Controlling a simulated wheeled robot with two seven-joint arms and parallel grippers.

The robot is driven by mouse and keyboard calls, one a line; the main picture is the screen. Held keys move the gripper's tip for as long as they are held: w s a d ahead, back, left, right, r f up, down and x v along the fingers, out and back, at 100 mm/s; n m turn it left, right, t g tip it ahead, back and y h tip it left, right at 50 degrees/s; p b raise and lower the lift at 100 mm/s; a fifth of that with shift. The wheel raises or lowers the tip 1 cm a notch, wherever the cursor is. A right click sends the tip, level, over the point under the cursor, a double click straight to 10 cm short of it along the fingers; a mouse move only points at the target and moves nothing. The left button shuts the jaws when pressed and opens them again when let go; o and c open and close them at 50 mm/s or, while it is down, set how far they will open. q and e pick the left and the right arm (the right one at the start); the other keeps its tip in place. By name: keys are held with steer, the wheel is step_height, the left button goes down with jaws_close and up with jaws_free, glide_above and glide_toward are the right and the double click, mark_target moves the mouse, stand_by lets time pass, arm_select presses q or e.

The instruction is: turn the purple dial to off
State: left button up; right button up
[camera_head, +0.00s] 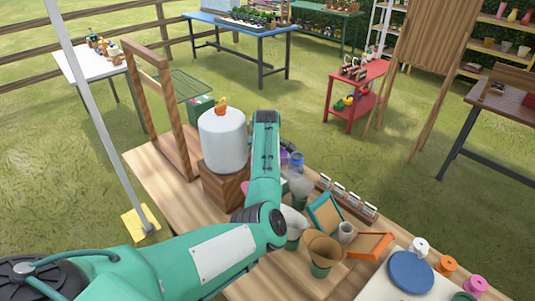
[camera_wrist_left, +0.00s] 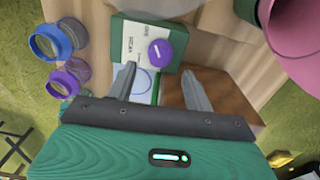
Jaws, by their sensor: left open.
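The purple dial (camera_wrist_left: 160,52) is a round knob with a pale mark across its face. It sits on a green box with a white panel (camera_wrist_left: 133,42) in the left wrist view. My left gripper (camera_wrist_left: 158,69) is open, its two fingers spread apart and pointing toward the box. The dial shows between and just beyond the fingertips, with nothing between the fingers gripped. In the head view my left arm (camera_head: 264,160) reaches over the wooden table and hides the dial and box. My right gripper is not in view.
A blue cup (camera_wrist_left: 50,40) and a purple cup (camera_wrist_left: 68,77) stand left of the box in the wrist view. A large pink object (camera_wrist_left: 300,40) is at right. A white tank (camera_head: 222,140) on a wooden block (camera_head: 222,183) stands left of my arm. Pots crowd the near table.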

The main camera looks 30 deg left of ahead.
arm_select(q)
step_height(320, 180, up, 9)
steer(key=b, duration=0.1)
steer(key=shift+s+f+b, duration=0.15)
steer(key=shift+b, duration=0.15)
steer(key=shift+f, duration=0.1)
